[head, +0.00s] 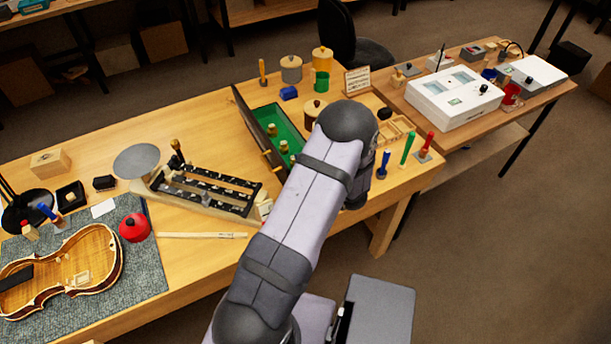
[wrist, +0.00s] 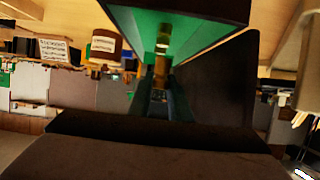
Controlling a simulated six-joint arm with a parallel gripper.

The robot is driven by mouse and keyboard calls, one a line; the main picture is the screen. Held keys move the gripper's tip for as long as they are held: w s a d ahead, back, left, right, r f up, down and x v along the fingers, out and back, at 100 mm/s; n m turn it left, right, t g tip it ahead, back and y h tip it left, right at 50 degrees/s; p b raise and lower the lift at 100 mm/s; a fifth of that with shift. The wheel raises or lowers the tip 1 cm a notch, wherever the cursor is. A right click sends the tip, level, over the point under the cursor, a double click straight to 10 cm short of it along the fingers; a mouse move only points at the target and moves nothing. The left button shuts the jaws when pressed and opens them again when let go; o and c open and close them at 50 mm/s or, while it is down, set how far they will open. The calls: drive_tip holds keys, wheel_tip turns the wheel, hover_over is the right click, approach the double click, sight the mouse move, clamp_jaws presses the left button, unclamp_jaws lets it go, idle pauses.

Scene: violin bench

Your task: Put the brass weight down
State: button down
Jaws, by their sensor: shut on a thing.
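The open box (head: 262,112) has a green lining and a raised dark side or lid, and stands mid-bench in the head view. Several brass weights (head: 271,130) show in it. In the wrist view the green lining (wrist: 195,38) fills the upper middle. My gripper (wrist: 161,82) points toward it there, its narrow fingers closed on a brass weight (wrist: 162,66). I cannot tell whether the held weight touches the box. In the head view my arm hides the gripper, the held weight and the right part of the box.
Upright handled tools (head: 407,148) stand at the right. Bare bench lies behind the rack.

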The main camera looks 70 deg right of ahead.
drive_tip(key=shift+f+p, duration=0.3)
drive_tip(key=shift+f, duration=1.6)
drive_tip(key=shift+f, duration=0.1)
drive_tip(key=shift+f+p, duration=0.55)
drive_tip(key=shift+f, duration=1.45)
drive_tip(key=shift+f, duration=0.1)
drive_tip(key=c, duration=1.6)
unclamp_jaws()
drive_tip(key=shift+c, duration=0.2)
